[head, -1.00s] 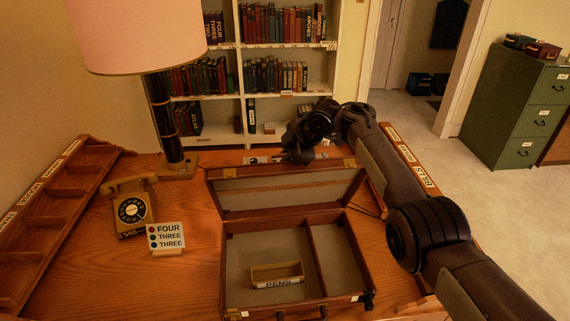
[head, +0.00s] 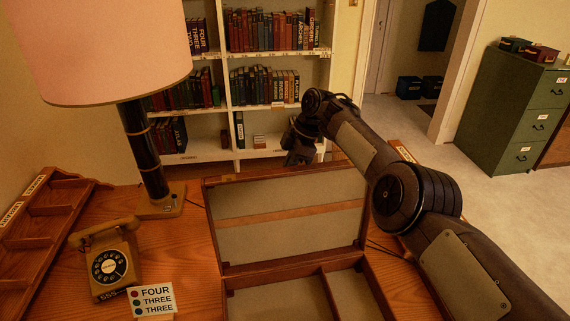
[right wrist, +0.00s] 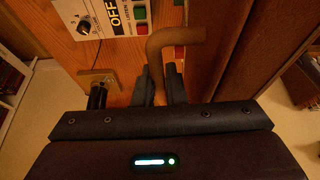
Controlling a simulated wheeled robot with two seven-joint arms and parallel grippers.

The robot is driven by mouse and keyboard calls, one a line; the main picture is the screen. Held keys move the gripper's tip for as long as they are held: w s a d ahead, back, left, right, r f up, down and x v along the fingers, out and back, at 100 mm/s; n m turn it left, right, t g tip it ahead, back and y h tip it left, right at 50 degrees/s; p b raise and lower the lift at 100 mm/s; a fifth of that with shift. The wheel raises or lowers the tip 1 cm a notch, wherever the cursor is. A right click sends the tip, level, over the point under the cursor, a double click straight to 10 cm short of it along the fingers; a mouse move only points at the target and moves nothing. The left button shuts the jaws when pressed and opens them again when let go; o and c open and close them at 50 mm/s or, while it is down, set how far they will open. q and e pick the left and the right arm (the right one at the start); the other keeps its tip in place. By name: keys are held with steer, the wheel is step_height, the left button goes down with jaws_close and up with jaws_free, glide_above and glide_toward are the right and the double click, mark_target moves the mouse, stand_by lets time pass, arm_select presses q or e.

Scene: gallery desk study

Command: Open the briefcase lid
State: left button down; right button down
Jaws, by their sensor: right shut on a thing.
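The briefcase lid (head: 290,240) stands raised at the back of the open case, its grey lining facing me. The case body (head: 300,300) shows only in part at the bottom of the head view, its front cut off. My right gripper (right wrist: 161,72) has reached behind the lid's top edge, and its fingertips are hidden there in the head view. In the right wrist view its fingers are close together on a bent brown handle (right wrist: 178,36), which runs toward the brown lid panel (right wrist: 225,60). My left gripper is not in view.
A telephone (head: 108,266), number card (head: 152,300) and lamp (head: 145,150) stand left of the case. A switch panel marked OFF (right wrist: 112,18) lies behind the lid. A bookcase (head: 275,145) is beyond the desk; a green cabinet (head: 510,110) is at right.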

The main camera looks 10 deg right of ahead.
steer(key=shift+s+f, duration=0.2)
steer(key=shift+f, duration=0.1)
steer(key=c, duration=1.8)
jaws_free()
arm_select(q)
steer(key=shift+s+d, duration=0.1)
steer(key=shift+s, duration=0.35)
arm_select(e)
steer(key=shift+o, duration=0.2)
steer(key=shift+w+r, duration=0.1)
